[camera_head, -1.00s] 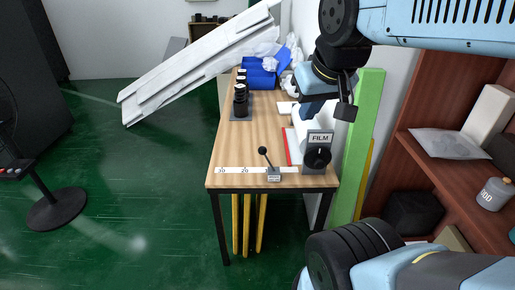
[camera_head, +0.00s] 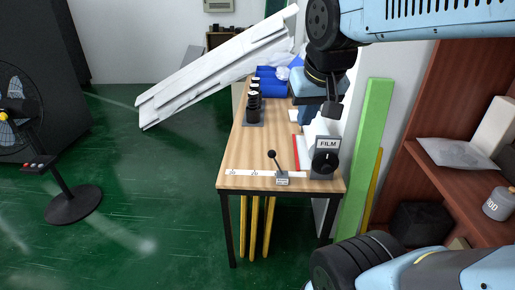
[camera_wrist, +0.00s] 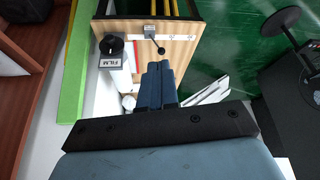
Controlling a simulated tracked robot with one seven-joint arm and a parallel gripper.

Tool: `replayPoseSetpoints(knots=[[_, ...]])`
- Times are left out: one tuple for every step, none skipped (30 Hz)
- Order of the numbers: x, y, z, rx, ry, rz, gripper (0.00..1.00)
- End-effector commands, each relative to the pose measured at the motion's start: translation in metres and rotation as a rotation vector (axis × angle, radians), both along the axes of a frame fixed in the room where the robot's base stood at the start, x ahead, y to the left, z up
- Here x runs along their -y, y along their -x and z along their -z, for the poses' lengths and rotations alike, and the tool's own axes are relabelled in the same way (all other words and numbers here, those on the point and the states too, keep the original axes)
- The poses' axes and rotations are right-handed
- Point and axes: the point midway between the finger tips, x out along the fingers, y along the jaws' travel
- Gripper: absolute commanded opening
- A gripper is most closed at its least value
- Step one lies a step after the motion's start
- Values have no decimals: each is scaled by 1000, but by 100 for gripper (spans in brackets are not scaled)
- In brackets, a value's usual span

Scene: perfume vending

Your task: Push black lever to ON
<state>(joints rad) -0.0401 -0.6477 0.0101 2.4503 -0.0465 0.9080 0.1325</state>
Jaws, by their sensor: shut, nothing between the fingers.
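The black lever (camera_head: 272,155), a thin stick with a round black knob, stands on a small grey base (camera_head: 282,178) at the table's front edge. It leans left in the head view. In the wrist view the lever (camera_wrist: 160,49) shows just beyond my fingertips. My gripper (camera_wrist: 159,68) is shut and empty, its blue-grey fingers together. In the head view my gripper (camera_head: 305,116) is above the table, behind and right of the lever, apart from it; the arm partly hides it. The lettering on the base is too small to read.
A FILM box with a black knob (camera_head: 325,162) stands right of the lever. A white numbered strip (camera_head: 245,173) lies left of it on the wooden table (camera_head: 245,150). Black cylinders (camera_head: 253,104) and blue bins (camera_head: 270,86) are farther back. A green board (camera_head: 364,150) and shelves flank the right.

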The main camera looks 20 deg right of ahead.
Motion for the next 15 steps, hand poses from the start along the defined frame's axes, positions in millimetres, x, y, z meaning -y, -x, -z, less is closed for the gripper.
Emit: replayPoseSetpoints(knots=[[0, -12, 2, -26, 1, 18, 0], [0, -19, 3, -38, 2, 33, 0], [1, -28, 4, -56, 4, 52, 0], [1, -35, 5, -68, 7, 68, 0], [1, -43, 6, -79, 9, 83, 0], [1, -52, 9, -95, 14, 105, 0], [1, -60, 10, -106, 17, 120, 0], [1, -67, 12, -117, 22, 137, 0], [0, -77, 15, -131, 28, 156, 0], [0, -84, 17, -139, 34, 171, 0], [-1, -92, 20, -148, 38, 188, 0], [-2, -102, 24, -159, 48, 207, 0], [-3, -109, 27, -168, 54, 223, 0], [-3, -117, 30, -176, 61, 239, 0], [-5, -127, 35, -186, 71, 259, 0]])
